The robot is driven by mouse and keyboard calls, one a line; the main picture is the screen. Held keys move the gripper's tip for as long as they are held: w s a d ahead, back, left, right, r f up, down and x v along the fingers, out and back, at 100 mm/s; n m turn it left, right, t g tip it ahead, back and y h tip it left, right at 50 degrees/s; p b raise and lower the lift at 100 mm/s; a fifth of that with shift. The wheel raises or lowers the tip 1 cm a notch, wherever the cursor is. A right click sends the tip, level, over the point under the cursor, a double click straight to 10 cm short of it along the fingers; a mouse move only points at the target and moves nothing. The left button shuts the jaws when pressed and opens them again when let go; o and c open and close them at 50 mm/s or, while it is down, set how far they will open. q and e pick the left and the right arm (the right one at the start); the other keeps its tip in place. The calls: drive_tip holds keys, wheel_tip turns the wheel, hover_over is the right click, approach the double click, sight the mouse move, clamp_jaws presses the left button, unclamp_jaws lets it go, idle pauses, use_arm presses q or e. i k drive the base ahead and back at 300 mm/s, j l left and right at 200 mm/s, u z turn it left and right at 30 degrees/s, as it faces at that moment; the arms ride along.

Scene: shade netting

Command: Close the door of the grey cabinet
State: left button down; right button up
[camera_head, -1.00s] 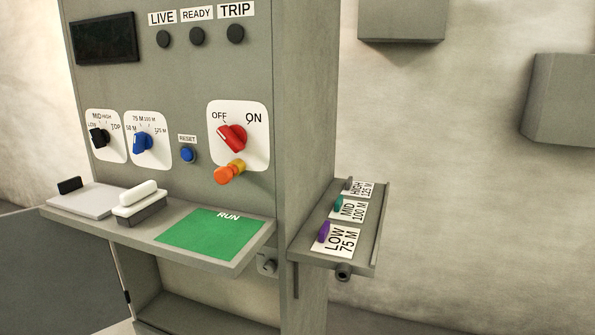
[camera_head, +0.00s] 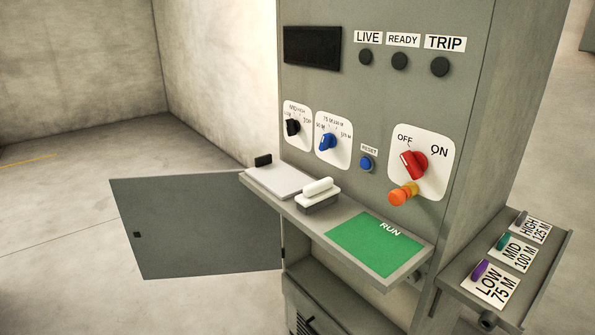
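The grey cabinet (camera_head: 398,80) stands right of centre, its front panel facing me. Its grey door (camera_head: 195,225) is swung wide open to the left, below the shelf level, with a small dark latch or hole near its free edge. The door's hinge side meets the cabinet's lower left front edge. The lower compartment (camera_head: 335,305) is open, and a dark vented part shows inside. Neither of my grippers is in view.
A shelf (camera_head: 300,212) juts out above the door opening, bearing a white-handled block (camera_head: 318,194) and a green RUN area (camera_head: 375,245). A side tray (camera_head: 545,262) with coloured tags sticks out at right. The floor (camera_head: 60,210) at left is clear.

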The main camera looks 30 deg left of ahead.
sight(202, 223)
drive_tip(key=j+z, duration=0.25)
drive_tip(key=j, duration=1.25)
drive_tip(key=j+z, duration=0.15)
drive_tip(key=j, duration=0.25)
drive_tip(key=k+j+z, duration=0.15)
drive_tip(key=j, duration=0.25)
drive_tip(key=j+z, duration=0.15)
drive_tip(key=j, duration=0.25)
drive_tip(key=k+j+z, duration=0.15)
drive_tip(key=j, duration=0.25)
drive_tip(key=j+z, duration=0.15)
drive_tip(key=j, duration=0.25)
drive_tip(key=k+j+z, duration=0.2)
drive_tip(key=j, duration=0.15)
drive_tip(key=k+j+z, duration=0.15)
drive_tip(key=j, duration=0.2)
drive_tip(key=j+z, duration=0.15)
drive_tip(key=j, duration=0.3)
drive_tip(key=k+j+z, duration=0.1)
drive_tip(key=j, duration=0.35)
drive_tip(key=k+j+z, duration=0.15)
drive_tip(key=j, duration=0.3)
drive_tip(key=j+z, duration=0.15)
drive_tip(key=j, duration=0.25)
drive_tip(key=k+j+z, duration=0.1)
drive_tip(key=j, duration=0.35)
drive_tip(key=k+j+z, duration=0.15)
drive_tip(key=j, duration=0.25)
drive_tip(key=k, duration=0.1)
